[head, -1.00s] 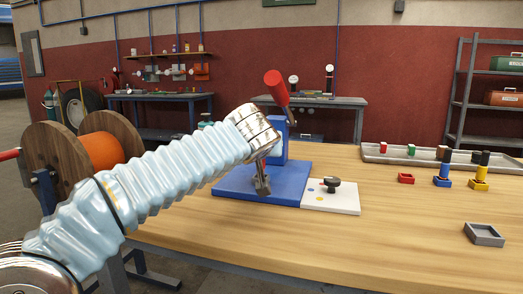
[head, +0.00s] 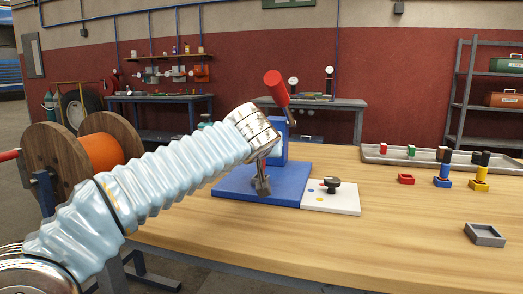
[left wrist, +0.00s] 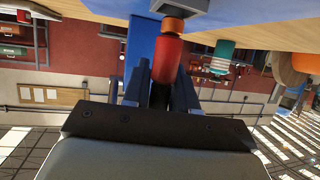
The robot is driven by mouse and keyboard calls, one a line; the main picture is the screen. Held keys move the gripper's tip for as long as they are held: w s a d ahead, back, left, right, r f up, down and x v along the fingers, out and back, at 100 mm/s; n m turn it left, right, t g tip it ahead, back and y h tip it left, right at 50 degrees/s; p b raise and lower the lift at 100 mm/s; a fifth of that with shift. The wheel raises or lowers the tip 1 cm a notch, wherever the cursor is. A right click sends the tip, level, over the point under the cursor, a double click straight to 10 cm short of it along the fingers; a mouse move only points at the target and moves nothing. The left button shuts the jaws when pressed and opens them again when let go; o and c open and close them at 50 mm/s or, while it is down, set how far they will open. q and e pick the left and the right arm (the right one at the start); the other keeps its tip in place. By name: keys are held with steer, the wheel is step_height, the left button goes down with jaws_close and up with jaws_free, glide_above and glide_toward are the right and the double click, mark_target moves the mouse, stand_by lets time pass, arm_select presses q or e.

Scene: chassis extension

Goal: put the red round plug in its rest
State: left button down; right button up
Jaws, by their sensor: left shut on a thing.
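My left gripper (head: 262,186) points down over the blue base plate (head: 232,180) of a blue press. In the left wrist view my left gripper (left wrist: 158,88) has its dark fingers shut around a red round piece (left wrist: 167,62), which looks like the plug. An orange band (left wrist: 173,25) shows at its far end, close to a grey block (left wrist: 182,5); I cannot tell whether they touch. A small red open holder (head: 406,179) stands on the table at right. My right gripper is out of view.
The press's red lever (head: 277,88) rises behind the gripper. A white plate (head: 340,204) with a black knob (head: 332,183) adjoins the base. Blue (head: 442,181) and yellow (head: 479,184) holders, a grey tray (head: 375,157) and a grey open box (head: 484,236) stand right. The front middle is clear.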

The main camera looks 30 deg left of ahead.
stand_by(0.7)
arm_select(q)
steer(key=shift+f+b, duration=0.6)
steer(key=shift+b, duration=0.2)
steer(key=c, duration=0.8)
jaws_free()
steer(key=shift+s+d+r, duration=0.1)
steer(key=shift+s+r, duration=0.05)
steer(key=shift+s, duration=0.1)
steer(key=v, duration=1.3)
steer(key=shift+s, duration=0.15)
